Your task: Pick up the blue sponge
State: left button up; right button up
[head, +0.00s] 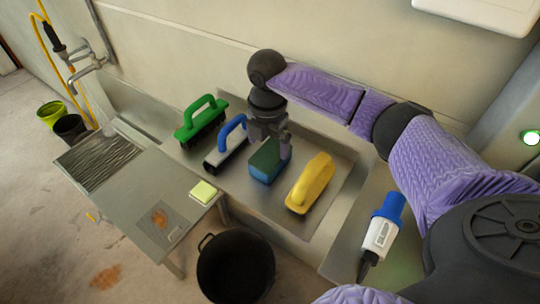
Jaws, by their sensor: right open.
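The blue sponge (265,161) lies in the metal tray, between a blue-handled brush and a yellow float. Its top looks green and its side blue. My right gripper (268,145) points down directly over the sponge, with its fingers close to or around its upper part. The gripper is open. I cannot tell whether the fingers touch the sponge. The gripper hides part of the sponge's far end. My left gripper is not in view.
A yellow sponge pad (203,192) lies on the steel table (135,195). A black bucket (235,270) stands in front.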

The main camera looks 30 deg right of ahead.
aim_at(268, 156)
jog(key=f+b, duration=0.1)
jog(key=f, duration=0.1)
jog(key=f+b, duration=0.1)
jog(key=f, duration=0.2)
jog(key=shift+w+d+f, duration=0.15)
jog(key=shift+d+f, duration=0.05)
jog(key=shift+f, duration=0.3)
jog(key=shift+r, duration=0.15)
jog(key=c, duration=0.9)
notch_tip(268, 156, up, 9)
jog(key=p, duration=0.3)
jog(key=shift+r+p, duration=0.15)
jog(key=shift+p, duration=0.15)
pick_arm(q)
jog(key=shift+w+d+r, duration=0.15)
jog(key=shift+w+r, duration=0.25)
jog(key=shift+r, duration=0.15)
pick_arm(e)
jog(key=shift+r, duration=0.4)
